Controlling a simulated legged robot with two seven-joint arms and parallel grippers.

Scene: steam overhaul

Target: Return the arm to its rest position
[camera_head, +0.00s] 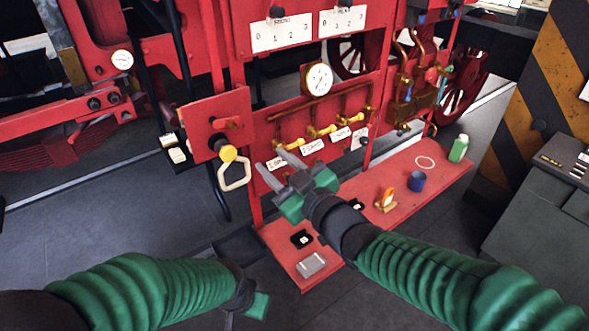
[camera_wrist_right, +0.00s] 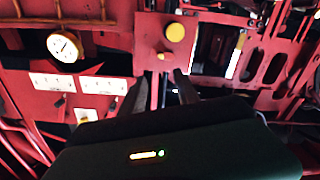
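My right arm (camera_head: 430,272) reaches in from the lower right over the red shelf (camera_head: 345,200). Its gripper (camera_head: 274,168) is in front of the red valve panel, with two grey fingers apart and nothing between them. In the right wrist view the fingers (camera_wrist_right: 160,88) are also spread and empty, below a red box with a yellow knob (camera_wrist_right: 175,32). My left arm (camera_head: 150,285) lies low at the left. Its gripper (camera_head: 258,304) shows only as a small green part; its fingers are hidden.
The shelf holds a green bottle (camera_head: 459,148), a blue cup (camera_head: 417,181), an orange-and-white item (camera_head: 386,199) and a grey block (camera_head: 311,265). A yellow knob (camera_head: 228,153) with a pale hexagonal ring (camera_head: 235,177) juts out left of my right gripper. A grey cabinet (camera_head: 545,225) stands right.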

